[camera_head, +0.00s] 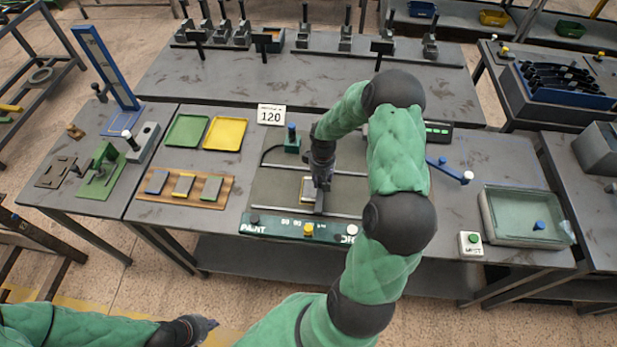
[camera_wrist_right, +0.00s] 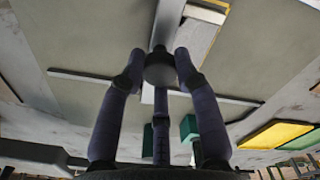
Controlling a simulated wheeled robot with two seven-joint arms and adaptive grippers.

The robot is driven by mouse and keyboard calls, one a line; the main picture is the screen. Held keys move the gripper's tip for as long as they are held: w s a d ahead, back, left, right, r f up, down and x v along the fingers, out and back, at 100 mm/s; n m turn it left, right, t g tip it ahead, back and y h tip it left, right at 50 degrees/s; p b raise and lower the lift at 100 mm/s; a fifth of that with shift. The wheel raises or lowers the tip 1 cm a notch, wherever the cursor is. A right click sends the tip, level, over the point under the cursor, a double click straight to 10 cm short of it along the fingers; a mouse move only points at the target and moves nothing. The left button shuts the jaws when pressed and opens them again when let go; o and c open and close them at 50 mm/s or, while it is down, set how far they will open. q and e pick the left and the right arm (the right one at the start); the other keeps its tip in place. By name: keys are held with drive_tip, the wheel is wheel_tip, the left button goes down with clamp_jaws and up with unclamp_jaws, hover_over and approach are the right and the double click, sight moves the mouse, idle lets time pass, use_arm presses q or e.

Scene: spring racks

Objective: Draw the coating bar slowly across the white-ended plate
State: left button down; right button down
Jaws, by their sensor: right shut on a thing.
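My right gripper (camera_wrist_right: 158,68) is shut on the dark round knob of the coating bar (camera_wrist_right: 168,22). The grey bar sticks out ahead of the fingers; in the head view the bar (camera_head: 320,203) stands below the gripper (camera_head: 320,178). A pale plate with a yellow edge (camera_head: 306,189) lies on the grey-green bed (camera_head: 268,200), close beside the bar. It also shows in the wrist view (camera_wrist_right: 197,45), partly hidden by the bar. I cannot tell whether bar and plate touch. My left gripper (camera_head: 197,326) is low at the front, away from the table; its jaws are unclear.
A green button panel (camera_head: 275,227) edges the bed's front. A glass basin (camera_head: 525,218) and button box (camera_head: 471,244) are at right.

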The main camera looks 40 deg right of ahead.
drive_tip(key=s+d, duration=0.4)
drive_tip(key=s, duration=0.1)
drive_tip(key=s+d+p, duration=0.1)
drive_tip(key=s+d, duration=0.1)
drive_tip(key=s, duration=0.1)
drive_tip(key=shift+d, duration=0.4)
drive_tip(key=c, duration=0.9)
unclamp_jaws()
wheel_tip(320, 180, up, 12)
idle(0.4)
idle(0.7)
